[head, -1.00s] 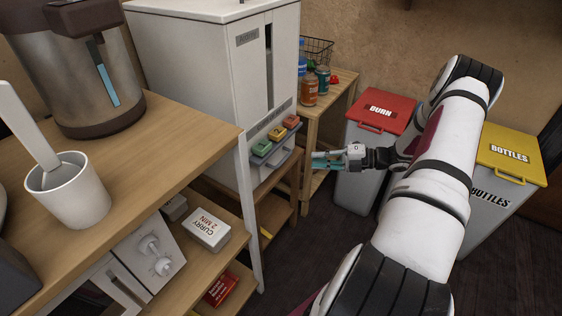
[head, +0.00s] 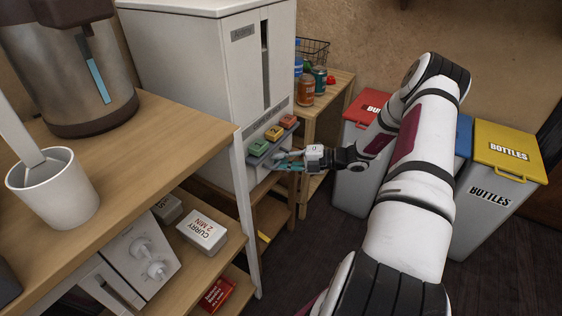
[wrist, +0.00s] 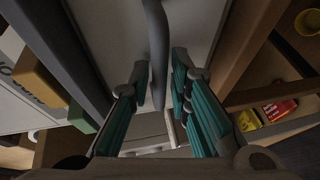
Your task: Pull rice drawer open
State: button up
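The rice dispenser (head: 215,75) is a tall white cabinet with green, yellow and orange buttons on a grey ledge (head: 258,146). Its white drawer front (head: 256,176) is under the ledge, partly hidden by my gripper (head: 282,161), and looks closed. In the wrist view a grey bar handle (wrist: 158,45) runs across the pale drawer front (wrist: 110,35). The teal fingers of my gripper (wrist: 160,82) are parted, one on each side of the bar. Small gaps show beside it, and I cannot tell whether either finger touches it.
A wooden counter (head: 170,120) with a white leg is at left. A wooden shelf (head: 335,85) with bottles and jars stands behind the dispenser. A red-lidded bin (head: 355,150) and a yellow-lidded bin (head: 505,170) stand at right. Dark floor (head: 310,260) is clear in front.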

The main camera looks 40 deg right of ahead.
jog(key=shift+c, duration=0.5)
grip_shut()
jog(key=s+d+p, duration=0.2)
jog(key=s+d, duration=0.2)
jog(key=s, duration=0.8)
jog(key=s+d+p, duration=0.3)
jog(key=s+d, duration=0.2)
jog(key=s, duration=0.7)
jog(key=shift+s, duration=0.3)
jog(key=shift+o, duration=0.5)
grip_release()
jog(key=v, duration=1.2)
